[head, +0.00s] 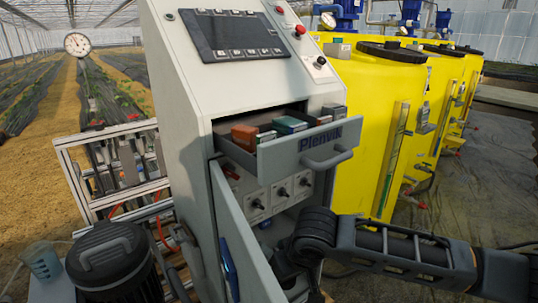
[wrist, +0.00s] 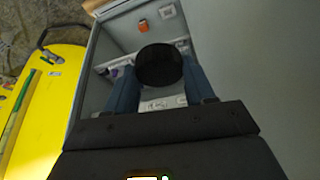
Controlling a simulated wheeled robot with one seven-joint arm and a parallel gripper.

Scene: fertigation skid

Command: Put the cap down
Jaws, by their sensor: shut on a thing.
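The cap is a round black disc (wrist: 160,64) in the wrist view. My gripper (wrist: 161,82) is shut on it, with a blue-grey finger on either side. Gripper and cap are in front of the lower compartment of the grey cabinet (head: 180,70), whose inside shows behind the cap in the wrist view. In the head view my arm reaches in from the right to the cabinet's lower opening, and my gripper and the cap are hidden there. I cannot tell whether the cap touches any surface.
The compartment's door (head: 240,245) stands open. Above it, a drawer (head: 312,147) labelled Plenvik is pulled out, holding several boxes. An orange item (wrist: 143,27) lies inside the compartment. Yellow tanks (head: 370,95) stand right, a black lidded drum (head: 113,265) left.

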